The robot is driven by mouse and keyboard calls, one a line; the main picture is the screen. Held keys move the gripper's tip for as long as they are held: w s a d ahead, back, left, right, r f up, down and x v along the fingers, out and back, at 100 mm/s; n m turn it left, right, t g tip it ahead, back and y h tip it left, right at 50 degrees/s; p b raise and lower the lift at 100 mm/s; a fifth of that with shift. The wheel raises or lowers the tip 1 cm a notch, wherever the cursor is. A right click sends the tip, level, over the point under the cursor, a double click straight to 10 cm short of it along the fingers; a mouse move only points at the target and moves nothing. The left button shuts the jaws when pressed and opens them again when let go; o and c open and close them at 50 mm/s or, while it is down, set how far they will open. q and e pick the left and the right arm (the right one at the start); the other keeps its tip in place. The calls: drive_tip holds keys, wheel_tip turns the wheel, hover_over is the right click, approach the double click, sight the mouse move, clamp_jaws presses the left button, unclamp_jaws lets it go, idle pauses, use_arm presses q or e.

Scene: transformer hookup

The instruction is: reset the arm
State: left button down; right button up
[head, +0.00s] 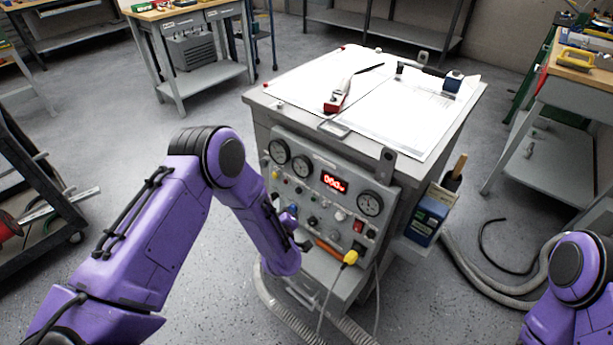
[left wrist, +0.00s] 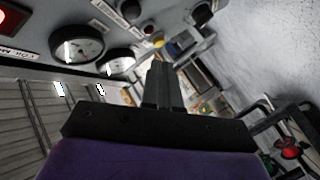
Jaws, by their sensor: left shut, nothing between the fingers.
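My left arm comes in from the left, and its forearm hangs down in front of the control panel of a grey cabinet (head: 420,205). My left gripper (head: 304,244) is mostly hidden behind the forearm, close to the panel's lower left part. In the left wrist view its fingers (left wrist: 159,84) are together with nothing between them. Round gauges (left wrist: 77,46) and knobs show beyond them. The panel also has a red lit display (head: 334,182) and a yellow plug (head: 350,258) on a cable. Only part of my right arm shows at the lower right; its gripper is out of view.
White sheets (head: 408,118) and a red-and-white tool (head: 338,96) lie on the cabinet top. Hoses (head: 482,290) lie on the floor at right. Workbenches (head: 556,95) stand around.

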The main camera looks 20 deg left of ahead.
use_arm(q)
drive_tip(key=s+f+m+g+h, duration=0.1)
drive_tip(key=s+f+m+g, duration=0.1)
drive_tip(key=s, duration=0.9)
drive_tip(key=s+a+f+m+g+h, duration=0.1)
drive_tip(key=s+f+g, duration=0.4)
drive_tip(key=s, duration=0.7)
drive_tip(key=s+a+f+m+g+h, duration=0.1)
drive_tip(key=s+f+m+g, duration=0.2)
drive_tip(key=s, duration=0.8)
drive_tip(key=shift+s+f+m+g+h, duration=0.25)
drive_tip(key=shift+f+m+g+h, duration=0.15)
drive_tip(key=shift+m, duration=0.1)
drive_tip(key=shift+a, duration=0.1)
